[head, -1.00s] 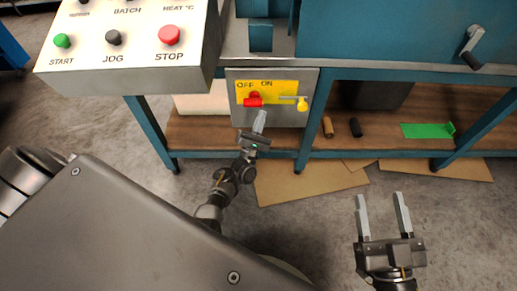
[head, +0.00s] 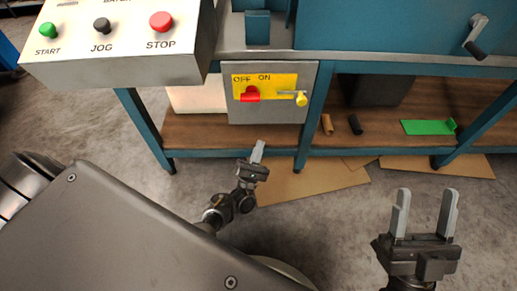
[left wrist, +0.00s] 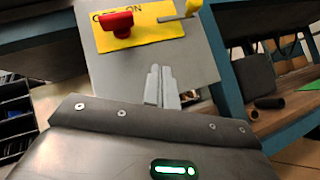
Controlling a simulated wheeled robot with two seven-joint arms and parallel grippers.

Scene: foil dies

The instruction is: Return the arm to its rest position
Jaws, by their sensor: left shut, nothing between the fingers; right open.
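My left gripper (head: 257,152) is shut and empty in the head view. It is below the grey switch box and apart from it. In the left wrist view its closed fingers (left wrist: 161,86) show in front of the grey box. The box has a yellow OFF/ON plate (head: 281,83) with a red switch handle (head: 250,94) and a yellow padlock-like piece (head: 301,99) on a metal bar. The red handle also shows in the left wrist view (left wrist: 116,23). My right gripper (head: 425,213) is open and empty at the lower right of the head view, above the floor.
A control panel (head: 120,72) with START, JOG and STOP buttons juts out at upper left. The teal bench frame (head: 312,115) has a wooden lower shelf (head: 387,134) holding a brown cylinder, a black cylinder and a green piece (head: 428,127). Cardboard (head: 310,180) lies on the floor.

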